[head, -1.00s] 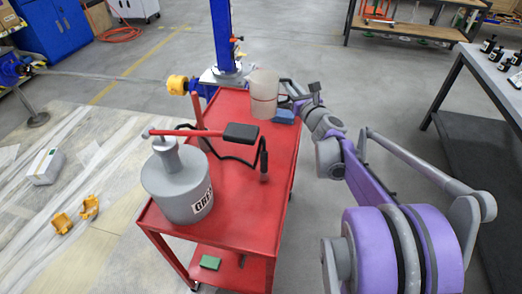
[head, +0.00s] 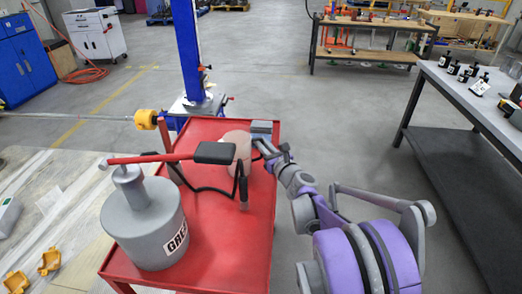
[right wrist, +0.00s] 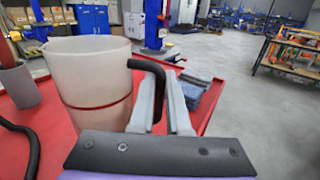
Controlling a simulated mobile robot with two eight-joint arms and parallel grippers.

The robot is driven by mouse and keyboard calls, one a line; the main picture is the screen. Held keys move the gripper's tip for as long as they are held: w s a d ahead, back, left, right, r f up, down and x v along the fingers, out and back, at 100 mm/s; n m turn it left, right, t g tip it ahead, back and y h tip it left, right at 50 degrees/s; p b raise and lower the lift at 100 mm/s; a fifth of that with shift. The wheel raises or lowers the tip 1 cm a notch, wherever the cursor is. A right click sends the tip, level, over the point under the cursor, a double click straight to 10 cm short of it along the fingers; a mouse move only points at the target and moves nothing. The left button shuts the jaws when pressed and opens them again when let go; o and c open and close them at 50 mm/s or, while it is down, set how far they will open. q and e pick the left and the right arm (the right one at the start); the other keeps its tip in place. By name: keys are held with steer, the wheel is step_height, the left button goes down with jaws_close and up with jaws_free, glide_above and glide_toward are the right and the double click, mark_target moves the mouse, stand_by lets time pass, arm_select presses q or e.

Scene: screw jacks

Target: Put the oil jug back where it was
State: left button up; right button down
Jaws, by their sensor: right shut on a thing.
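The oil jug (head: 237,141), a translucent beige vessel with a red band, is upright over the far part of the red cart (head: 262,225). In the head view the pump's black grip hides part of it. The jug (right wrist: 92,80) fills the left of the right wrist view, with its dark handle (right wrist: 152,66) on the right. My right gripper (right wrist: 160,88) is shut on that handle; in the head view it is at the jug's right side. I cannot tell whether the jug's base touches the cart top. My left gripper is not in view.
A grey grease drum (head: 146,225) with a red pump lever (head: 150,158) and black hose stands at the cart's near left. Folded blue cloths (right wrist: 195,84) lie beyond my gripper. A blue post (head: 187,50) rises behind the cart. The cart's near right is clear.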

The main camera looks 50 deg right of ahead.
steer(key=shift+f, duration=0.8)
steer(key=c, duration=0.9)
jaws_free()
steer(key=shift+f, duration=0.1)
steer(key=shift+r, duration=0.25)
steer(key=p+v, duration=0.1)
steer(key=v, duration=1.1)
steer(key=shift+f, duration=0.15)
